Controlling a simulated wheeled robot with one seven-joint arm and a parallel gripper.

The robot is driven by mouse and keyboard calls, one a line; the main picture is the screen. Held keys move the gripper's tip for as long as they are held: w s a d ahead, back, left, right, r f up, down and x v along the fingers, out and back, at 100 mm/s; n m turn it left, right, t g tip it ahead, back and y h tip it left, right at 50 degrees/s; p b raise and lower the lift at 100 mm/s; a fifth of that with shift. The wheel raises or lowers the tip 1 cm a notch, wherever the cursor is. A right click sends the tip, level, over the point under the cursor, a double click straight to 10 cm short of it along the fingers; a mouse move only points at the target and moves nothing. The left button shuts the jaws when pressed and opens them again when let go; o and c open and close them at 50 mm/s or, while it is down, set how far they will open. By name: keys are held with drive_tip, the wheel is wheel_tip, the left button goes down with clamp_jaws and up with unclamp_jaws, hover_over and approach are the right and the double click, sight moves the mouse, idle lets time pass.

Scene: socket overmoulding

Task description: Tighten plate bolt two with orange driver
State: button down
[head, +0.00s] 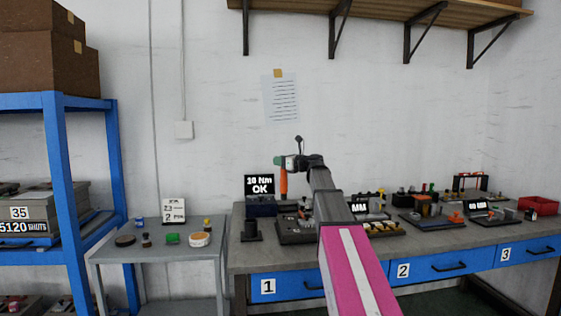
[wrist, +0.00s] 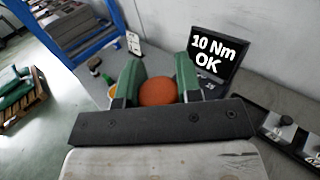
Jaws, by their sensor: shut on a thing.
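My gripper (head: 283,162) is shut on the orange driver (head: 284,186), which hangs upright below it over the bench. In the wrist view, the green fingers of my gripper (wrist: 158,80) press on both sides of the driver's round orange end (wrist: 158,93). A dark fixture plate (head: 293,237) lies on the bench below the driver, partly hidden by my arm. The driver's tip and plate bolt two cannot be made out, so I cannot tell whether they touch. A screen (head: 259,185) behind reads "10 Nm OK"; it also shows in the wrist view (wrist: 214,56).
A dark plate with round knobs (wrist: 292,130) shows at the right of the wrist view. A black cup-like holder (head: 251,231) stands at the bench's left end. A grey side table (head: 160,254) holds small parts. More trays (head: 432,222) and a red bin (head: 538,205) stand farther right.

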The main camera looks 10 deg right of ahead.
wheel_tip(320, 180, down, 6)
drive_tip(key=shift+f, duration=0.25)
idle(0.6)
drive_tip(key=shift+f, duration=1.3)
idle(3.8)
drive_tip(key=shift+r, duration=2.6)
